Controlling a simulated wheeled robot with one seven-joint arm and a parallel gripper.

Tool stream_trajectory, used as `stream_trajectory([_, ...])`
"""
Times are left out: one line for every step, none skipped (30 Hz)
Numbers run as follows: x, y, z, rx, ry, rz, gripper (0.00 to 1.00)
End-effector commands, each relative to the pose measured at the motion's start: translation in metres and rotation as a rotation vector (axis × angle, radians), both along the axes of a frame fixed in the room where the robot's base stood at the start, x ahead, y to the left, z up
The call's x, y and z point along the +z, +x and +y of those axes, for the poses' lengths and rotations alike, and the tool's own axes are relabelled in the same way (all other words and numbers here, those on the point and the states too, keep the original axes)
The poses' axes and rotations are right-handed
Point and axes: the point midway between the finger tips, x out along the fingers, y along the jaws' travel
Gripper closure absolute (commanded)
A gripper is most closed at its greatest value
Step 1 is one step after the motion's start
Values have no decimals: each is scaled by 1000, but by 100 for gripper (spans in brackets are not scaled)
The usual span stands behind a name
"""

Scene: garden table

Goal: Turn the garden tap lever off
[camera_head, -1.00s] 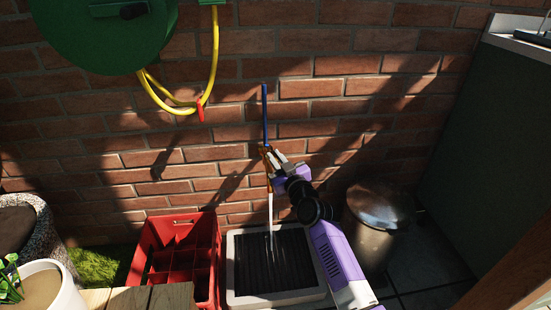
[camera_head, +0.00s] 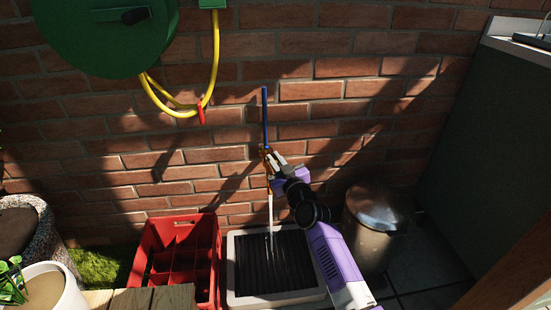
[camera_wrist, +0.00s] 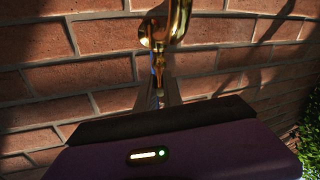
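The brass garden tap (camera_head: 266,153) is on the brick wall, below an upright thin blue piece (camera_head: 264,118). I cannot tell whether the blue piece is a pipe or the lever. A white stream of water (camera_head: 270,208) runs from the tap into the dark grated drain tray (camera_head: 232,270). My gripper (camera_head: 272,161) is at the tap. In the wrist view, the brass body (camera_wrist: 161,38) is just ahead, and its narrow end points between my gripper's fingers (camera_wrist: 159,98). A small bluish part shows there. Shadow hides whether the fingers touch or grip it.
A red crate (camera_head: 215,268) stands left of the drain tray. A metal bin (camera_head: 372,245) stands to the right, close to my arm. A yellow hose (camera_head: 215,65) hangs from the green reel (camera_head: 105,45) at upper left. Plant pots stand at lower left.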

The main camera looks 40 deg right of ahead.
Motion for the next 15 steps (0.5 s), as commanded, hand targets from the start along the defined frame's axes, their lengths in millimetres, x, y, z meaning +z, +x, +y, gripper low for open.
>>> stream_trajectory([5,1,-1,-11,4,6,100])
stream_trajectory([5,2,-1,-18,5,6,100])
stream_trajectory([5,2,-2,-27,6,8,100])
stream_trajectory([5,2,-2,-34,7,8,100])
stream_trajectory([5,3,-2,-42,7,8,100])
stream_trajectory([5,3,-3,-52,7,8,100])
stream_trajectory([4,3,-2,-57,8,9,100])
stream_trajectory([5,3,-2,-63,7,9,100])
stream_trajectory([5,3,-2,-73,7,9,100])
stream_trajectory([5,3,-2,-79,8,8,100])
stream_trajectory([5,3,-1,-84,7,8,100])
stream_trajectory([5,3,-1,-92,5,7,100])
stream_trajectory([5,3,-1,-97,5,7,100])
stream_trajectory([6,3,-1,-104,5,6,100])
stream_trajectory([6,3,0,-111,4,5,100])
